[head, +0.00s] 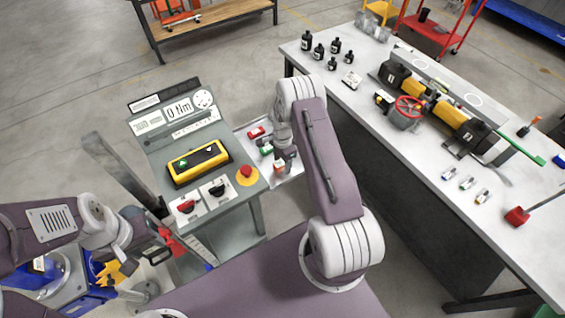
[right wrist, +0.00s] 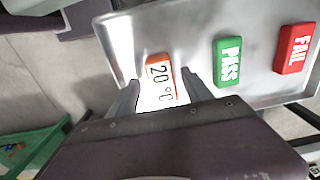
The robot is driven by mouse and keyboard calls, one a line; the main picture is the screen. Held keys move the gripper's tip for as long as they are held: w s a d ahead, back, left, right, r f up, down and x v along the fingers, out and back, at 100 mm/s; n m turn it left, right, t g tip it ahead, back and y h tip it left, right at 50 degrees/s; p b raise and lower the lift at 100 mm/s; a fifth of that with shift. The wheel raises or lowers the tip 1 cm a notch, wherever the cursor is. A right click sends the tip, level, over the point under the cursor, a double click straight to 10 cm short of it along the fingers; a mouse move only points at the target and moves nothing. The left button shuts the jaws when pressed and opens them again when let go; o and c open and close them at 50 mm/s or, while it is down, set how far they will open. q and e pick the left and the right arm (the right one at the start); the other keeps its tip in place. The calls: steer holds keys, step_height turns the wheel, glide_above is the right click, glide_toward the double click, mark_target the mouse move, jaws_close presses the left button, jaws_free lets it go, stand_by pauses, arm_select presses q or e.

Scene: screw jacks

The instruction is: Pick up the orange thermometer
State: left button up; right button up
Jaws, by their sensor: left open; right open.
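The orange thermometer (right wrist: 161,78) has a white face reading "20 °C" and lies on a metal tray (right wrist: 203,40). In the head view the thermometer (head: 279,168) shows as a small orange patch under my right gripper (head: 285,160). In the right wrist view my right gripper (right wrist: 161,84) is open, its fingers on either side of the thermometer with a gap at each side. The thermometer's near end is partly hidden by the gripper body. My left gripper (head: 160,248) is open and away from it, at the lower left of the head view.
A green PASS block (right wrist: 228,61) and a red FAIL block (right wrist: 295,48) lie on the same tray, right of the thermometer. A control console (head: 190,135) stands left of the tray. A workbench (head: 400,120) with a screw jack rig (head: 440,105) stands to the right.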

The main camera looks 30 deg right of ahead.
steer(key=shift+w+f, duration=0.1)
steer(key=shift+f, duration=0.25)
steer(key=shift+w+f, duration=0.15)
steer(key=shift+w, duration=0.05)
steer(key=shift+s, duration=0.2)
jaws_close()
steer(key=shift+w, duration=0.15)
steer(key=shift+r, duration=0.2)
